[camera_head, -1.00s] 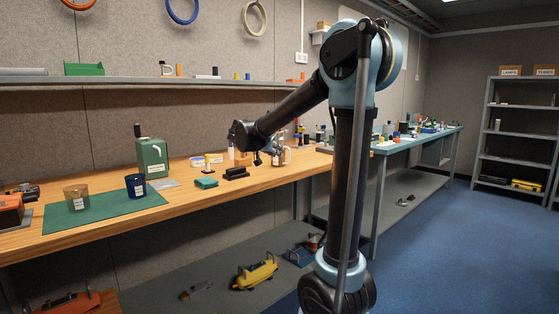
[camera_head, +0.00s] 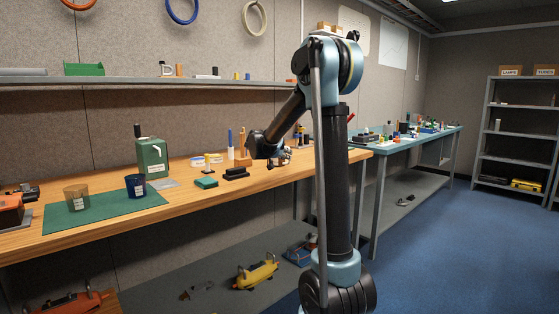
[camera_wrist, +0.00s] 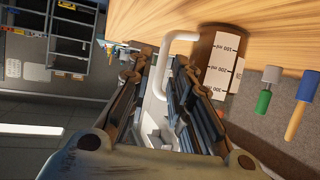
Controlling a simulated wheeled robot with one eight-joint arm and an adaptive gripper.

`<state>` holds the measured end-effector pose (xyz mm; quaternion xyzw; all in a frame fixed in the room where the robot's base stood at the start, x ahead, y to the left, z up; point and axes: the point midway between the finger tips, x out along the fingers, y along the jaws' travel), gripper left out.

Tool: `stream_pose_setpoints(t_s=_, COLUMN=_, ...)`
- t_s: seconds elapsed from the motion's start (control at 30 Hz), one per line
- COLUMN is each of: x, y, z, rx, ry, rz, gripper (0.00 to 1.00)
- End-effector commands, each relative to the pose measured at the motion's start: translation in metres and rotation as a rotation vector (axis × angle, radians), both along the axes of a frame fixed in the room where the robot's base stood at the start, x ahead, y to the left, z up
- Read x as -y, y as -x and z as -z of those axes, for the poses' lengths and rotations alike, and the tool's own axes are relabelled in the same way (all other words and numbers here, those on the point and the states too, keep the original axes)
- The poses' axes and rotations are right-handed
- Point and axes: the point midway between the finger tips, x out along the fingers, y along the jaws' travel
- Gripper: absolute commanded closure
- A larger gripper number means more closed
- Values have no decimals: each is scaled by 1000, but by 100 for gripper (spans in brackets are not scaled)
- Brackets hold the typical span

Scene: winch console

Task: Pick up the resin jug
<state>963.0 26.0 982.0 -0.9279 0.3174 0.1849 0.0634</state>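The resin jug (camera_wrist: 226,58) shows in the wrist view as a brown, cylinder-like body with a white measuring label and a pale bent handle (camera_wrist: 178,38). My gripper (camera_wrist: 157,78) is open. The handle runs down between its two fingers, nearer the right one, and the jug's body lies beyond the right finger. I cannot tell whether a finger touches the handle. The right finger hides part of the jug. In the head view my gripper (camera_head: 281,158) is low over the wooden bench, and my arm hides the jug.
On the wooden bench (camera_head: 100,222) stand a green canister (camera_head: 153,158), two cups on a green mat (camera_head: 110,208) and small black blocks. Green-handled (camera_wrist: 264,100) and blue-tipped (camera_wrist: 300,105) tools show right in the wrist view. A blue bench (camera_head: 400,147) stands behind.

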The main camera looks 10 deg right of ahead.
Motion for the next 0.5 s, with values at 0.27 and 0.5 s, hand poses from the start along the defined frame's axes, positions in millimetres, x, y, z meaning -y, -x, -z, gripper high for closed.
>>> stream_pose_setpoints(t_s=0.27, x=8, y=-12, z=8, rx=0, ry=0, rz=1, gripper=80)
stream_pose_setpoints(t_s=0.5, x=24, y=-35, z=22, rx=0, ry=1, rz=2, gripper=80)
